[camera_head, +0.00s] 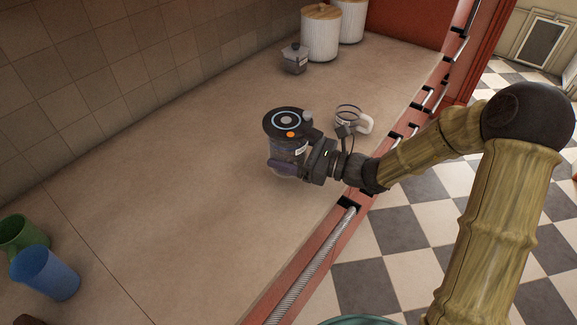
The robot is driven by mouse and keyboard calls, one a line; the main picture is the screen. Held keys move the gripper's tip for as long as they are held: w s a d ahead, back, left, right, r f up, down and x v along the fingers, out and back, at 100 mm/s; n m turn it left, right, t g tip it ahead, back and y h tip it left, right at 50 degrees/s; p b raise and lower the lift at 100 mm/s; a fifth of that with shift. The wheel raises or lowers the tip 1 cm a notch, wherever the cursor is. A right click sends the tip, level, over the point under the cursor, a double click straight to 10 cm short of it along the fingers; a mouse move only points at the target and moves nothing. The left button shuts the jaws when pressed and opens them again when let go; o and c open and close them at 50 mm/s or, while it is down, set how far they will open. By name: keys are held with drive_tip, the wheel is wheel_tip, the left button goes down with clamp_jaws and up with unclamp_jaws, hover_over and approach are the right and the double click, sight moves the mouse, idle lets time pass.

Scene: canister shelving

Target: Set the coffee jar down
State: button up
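My gripper (284,165) hangs over the worktop (200,190), near its front edge. A dark round disc with a pale blue ring and an orange dot sits above it and hides most of what is beneath. Under the disc I see a dark purplish part and a thin pale curved edge at the bottom. I cannot tell whether these belong to the coffee jar or to my gripper. No clearly recognisable coffee jar shows elsewhere. The fingers are not clear, so their opening, and whether anything beneath touches the worktop, cannot be told.
A small grey lidded pot (295,59) and white canisters (320,38) stand farther back. A blue cup (50,276) and a green cup (20,236) are at lower left. The worktop left of my gripper is clear.

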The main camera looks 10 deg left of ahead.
drive_tip(key=shift+w+f, duration=0.1)
drive_tip(key=shift+f, duration=0.3)
drive_tip(key=shift+f, duration=0.1)
drive_tip(key=shift+f, duration=1.75)
drive_tip(key=shift+f, duration=0.15)
drive_tip(key=o, duration=1.5)
drive_tip(key=d, duration=0.4)
drive_tip(key=s+d, duration=0.1)
drive_tip(key=d, duration=0.3)
drive_tip(key=d+b, duration=0.1)
drive_tip(key=d, duration=0.3)
drive_tip(key=shift+s, duration=0.3)
